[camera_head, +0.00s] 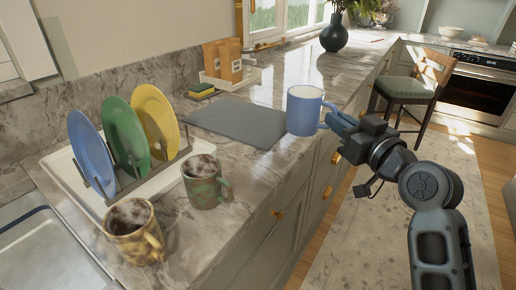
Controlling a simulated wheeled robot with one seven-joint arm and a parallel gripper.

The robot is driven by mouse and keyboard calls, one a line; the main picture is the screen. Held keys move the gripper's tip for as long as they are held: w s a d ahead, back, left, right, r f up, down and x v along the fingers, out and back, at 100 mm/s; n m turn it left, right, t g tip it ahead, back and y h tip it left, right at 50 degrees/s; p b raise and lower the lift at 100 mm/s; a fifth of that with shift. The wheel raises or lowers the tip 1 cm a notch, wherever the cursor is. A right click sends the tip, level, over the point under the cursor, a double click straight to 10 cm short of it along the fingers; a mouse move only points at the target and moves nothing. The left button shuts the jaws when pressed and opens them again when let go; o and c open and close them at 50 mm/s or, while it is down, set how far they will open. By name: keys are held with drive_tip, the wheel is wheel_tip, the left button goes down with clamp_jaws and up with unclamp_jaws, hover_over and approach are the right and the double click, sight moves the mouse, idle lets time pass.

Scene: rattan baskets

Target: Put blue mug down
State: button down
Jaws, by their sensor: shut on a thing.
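The blue mug (303,112) is upright near the front edge of the marble counter, in the middle of the view, at the right end of a grey mat. My gripper (338,120) comes in from the right and is shut on the mug's handle side. The fingertips are small and partly merge with the handle. I cannot tell whether the mug's base touches the counter or hangs slightly above it.
A green mug (203,190) and a yellow mug (128,243) stand at the front left. A rack holds blue, green and yellow plates (122,138). The grey mat (235,122) is bare. A sponge (201,91), boxes (222,62) and a dark vase (334,36) stand farther back.

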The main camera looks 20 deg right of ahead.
drive_tip(key=w+a+f, duration=0.2)
drive_tip(key=a, duration=0.1)
drive_tip(key=w+a+f+p, duration=0.1)
drive_tip(key=a+f, duration=0.1)
drive_tip(key=a, duration=0.1)
drive_tip(key=w+a+f+p, duration=0.1)
drive_tip(key=w+a+f, duration=0.1)
drive_tip(key=a, duration=0.1)
drive_tip(key=shift+w+a+f, duration=0.15)
drive_tip(key=shift+w+f, duration=0.1)
drive_tip(key=shift+w, duration=0.05)
drive_tip(key=shift+f, duration=2.05)
drive_tip(key=shift+f, duration=0.15)
drive_tip(key=c, duration=1.2)
unclamp_jaws()
drive_tip(key=s+b, duration=0.1)
drive_tip(key=s, duration=1.1)
drive_tip(key=shift+d+b, duration=0.3)
drive_tip(key=shift+b, duration=0.05)
